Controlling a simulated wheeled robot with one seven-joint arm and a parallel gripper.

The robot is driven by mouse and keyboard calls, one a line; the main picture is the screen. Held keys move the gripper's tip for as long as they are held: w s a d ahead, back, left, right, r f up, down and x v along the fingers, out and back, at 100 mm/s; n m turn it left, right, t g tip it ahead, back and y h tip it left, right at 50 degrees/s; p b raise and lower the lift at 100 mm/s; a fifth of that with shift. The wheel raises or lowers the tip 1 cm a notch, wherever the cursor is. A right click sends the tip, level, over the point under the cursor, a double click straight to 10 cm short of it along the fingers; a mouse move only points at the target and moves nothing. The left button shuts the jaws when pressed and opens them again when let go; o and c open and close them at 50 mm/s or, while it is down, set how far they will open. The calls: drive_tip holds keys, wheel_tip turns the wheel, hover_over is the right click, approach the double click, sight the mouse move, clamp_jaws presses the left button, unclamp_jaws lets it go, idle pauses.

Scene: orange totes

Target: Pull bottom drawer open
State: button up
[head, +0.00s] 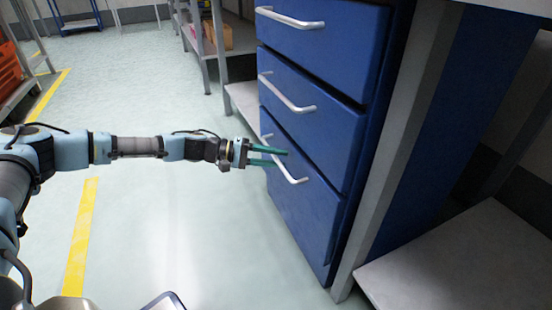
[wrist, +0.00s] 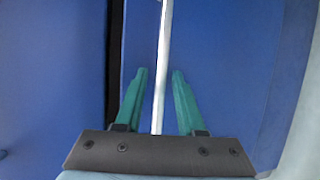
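The blue bottom drawer (head: 302,206) is the lowest of three drawers in the head view, with a silver bar handle (head: 295,172) on its front. Its front looks about level with the drawers above. My gripper (head: 286,159) is at this handle, its teal fingers pointing at the drawer front. In the wrist view the fingers of my gripper (wrist: 159,72) stand apart, one on each side of the handle (wrist: 162,60). Narrow gaps show between the handle and both fingers. The drawer front (wrist: 220,60) fills much of that view.
The middle drawer (head: 310,115) and top drawer (head: 325,40) are above. A grey cabinet leg (head: 385,170) and a low shelf (head: 465,265) are at the right. The floor (head: 170,230) left of the drawers is clear. A shelf rack with boxes (head: 215,38) stands behind.

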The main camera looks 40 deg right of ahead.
clamp_jaws()
idle(1.2)
